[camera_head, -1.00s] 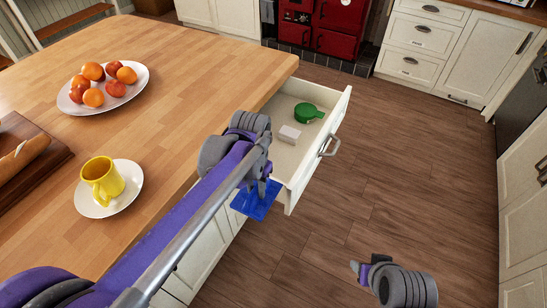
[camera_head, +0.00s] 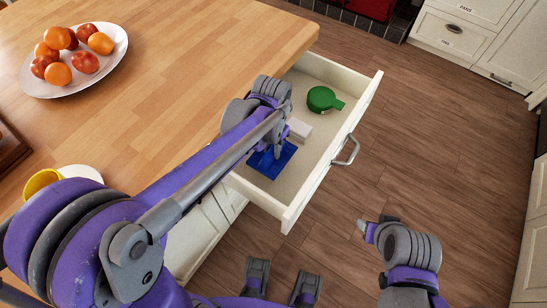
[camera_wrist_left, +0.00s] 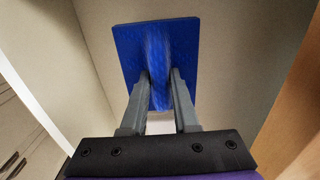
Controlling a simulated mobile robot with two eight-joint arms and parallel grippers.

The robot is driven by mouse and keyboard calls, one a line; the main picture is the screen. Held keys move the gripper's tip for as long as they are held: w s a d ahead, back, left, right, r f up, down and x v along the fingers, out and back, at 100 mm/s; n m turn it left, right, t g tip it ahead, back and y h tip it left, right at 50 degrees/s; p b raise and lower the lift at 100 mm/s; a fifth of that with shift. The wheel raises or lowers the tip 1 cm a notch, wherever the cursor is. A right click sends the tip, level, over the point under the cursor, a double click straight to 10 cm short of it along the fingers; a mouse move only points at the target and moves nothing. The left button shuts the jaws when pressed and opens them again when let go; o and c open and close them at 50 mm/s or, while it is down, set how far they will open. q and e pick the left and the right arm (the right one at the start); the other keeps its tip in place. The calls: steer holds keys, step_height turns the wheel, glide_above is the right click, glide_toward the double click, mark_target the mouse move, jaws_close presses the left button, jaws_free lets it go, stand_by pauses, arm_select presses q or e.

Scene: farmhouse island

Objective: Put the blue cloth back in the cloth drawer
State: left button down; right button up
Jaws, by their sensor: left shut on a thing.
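The blue cloth (camera_head: 270,162) is a flat square with a pinched ridge in its middle. My left gripper (camera_head: 277,150) is shut on this ridge. In the left wrist view the cloth (camera_wrist_left: 128,48) shows between and beyond the two fingertips (camera_wrist_left: 160,78). The cloth is over the near end of the open cloth drawer (camera_head: 326,160), within its walls in the head view. I cannot tell whether it touches the drawer floor. My right gripper (camera_head: 377,226) is over the wooden floor, right of the drawer, and its fingers do not show clearly.
A green round item with a handle (camera_head: 322,99) lies farther back. A fruit plate (camera_head: 112,70) and a yellow mug (camera_head: 42,182) stand on the wooden island top.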

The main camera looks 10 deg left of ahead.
mark_target(272, 160)
arm_select(q)
step_height(272, 160, down, 2)
steer(key=shift+s+f, duration=0.1)
steer(key=shift+f, duration=0.1)
steer(key=shift+f+b, duration=0.3)
steer(key=shift+f, duration=1.65)
steer(key=shift+f, duration=0.1)
steer(key=c, duration=0.7)
jaws_free()
steer(key=shift+o, duration=0.2)
steer(key=shift+r, duration=0.2)
step_height(272, 160, up, 12)
steer(key=shift+f+p, duration=0.1)
steer(key=shift+p, duration=0.65)
